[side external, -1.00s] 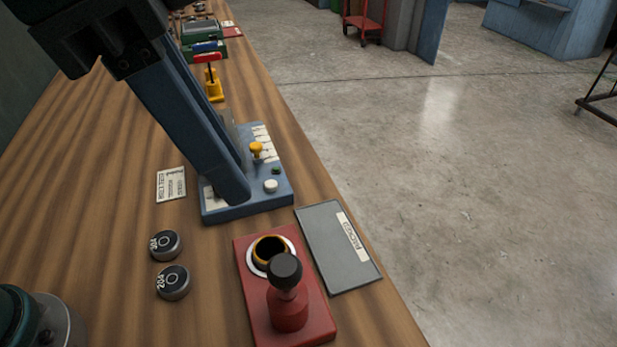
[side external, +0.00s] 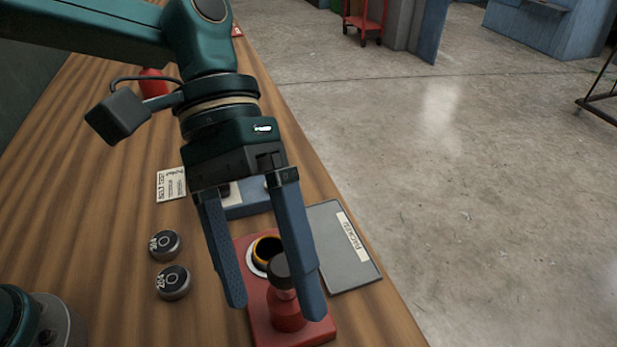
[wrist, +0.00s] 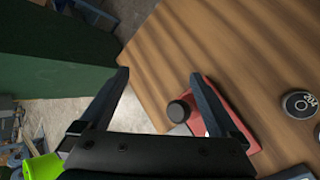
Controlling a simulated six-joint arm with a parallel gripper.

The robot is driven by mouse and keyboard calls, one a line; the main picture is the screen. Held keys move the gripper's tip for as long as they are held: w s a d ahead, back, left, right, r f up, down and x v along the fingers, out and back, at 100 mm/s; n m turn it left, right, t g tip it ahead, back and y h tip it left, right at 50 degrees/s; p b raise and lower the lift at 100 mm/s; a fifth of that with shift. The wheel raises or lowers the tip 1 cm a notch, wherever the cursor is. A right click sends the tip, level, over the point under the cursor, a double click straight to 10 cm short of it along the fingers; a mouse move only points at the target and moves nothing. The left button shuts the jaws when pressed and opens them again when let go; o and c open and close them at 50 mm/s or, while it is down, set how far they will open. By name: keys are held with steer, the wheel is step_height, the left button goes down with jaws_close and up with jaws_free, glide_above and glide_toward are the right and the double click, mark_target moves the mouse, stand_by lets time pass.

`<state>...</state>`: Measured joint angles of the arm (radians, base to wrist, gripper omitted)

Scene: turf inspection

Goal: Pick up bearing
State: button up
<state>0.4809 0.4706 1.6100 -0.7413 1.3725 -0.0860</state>
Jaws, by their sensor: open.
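Two round dark bearings with pale number markings lie on the wooden bench in the side view: one farther back (side external: 165,245) and one nearer (side external: 173,283). The nearer one, marked 204, also shows at the right edge of the wrist view (wrist: 299,104). My gripper (side external: 278,305) is open and empty. It hangs above the red fixture, to the right of both bearings and apart from them. In the wrist view my gripper (wrist: 158,75) has its fingers spread wide, with nothing between them held.
The red fixture (side external: 259,318) has a black-knobbed post (side external: 287,275) and a ringed hole (side external: 265,252). A grey labelled plate (side external: 345,265) lies beside it at the bench edge. A blue stand (side external: 245,207) is partly hidden behind my gripper. A paper card (side external: 171,184) lies left of it.

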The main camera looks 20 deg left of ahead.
mark_target(265, 247)
steer(key=w+a+f+n+h, duration=0.2)
steer(key=n, duration=0.2)
steer(key=w+a+f+n+t+h, duration=0.1)
steer(key=w+a+f+n+h, duration=0.1)
steer(key=w+f+n, duration=0.1)
steer(key=w+a+f+n+t+h, duration=0.1)
steer(key=w+a+f+n+h, duration=0.1)
steer(key=n, duration=0.3)
steer(key=shift+w+a+f+n, duration=0.2)
steer(key=shift+f+n, duration=0.2)
steer(key=shift+f, duration=0.15)
steer(key=w+a+f+n+t, duration=0.1)
steer(key=a+n, duration=0.1)
steer(key=a+f+n+t+h, duration=0.1)
steer(key=a+n, duration=0.1)
steer(key=w+a+f+n+t, duration=0.1)
steer(key=a+f+n, duration=0.1)
steer(key=shift+w+a+n+t+h, duration=0.25)
steer(key=shift+w+n+t+h, duration=0.05)
steer(key=shift+t+h, duration=0.1)
steer(key=shift+x, duration=2.4)
jaws_close()
steer(key=shift+r, duration=0.15)
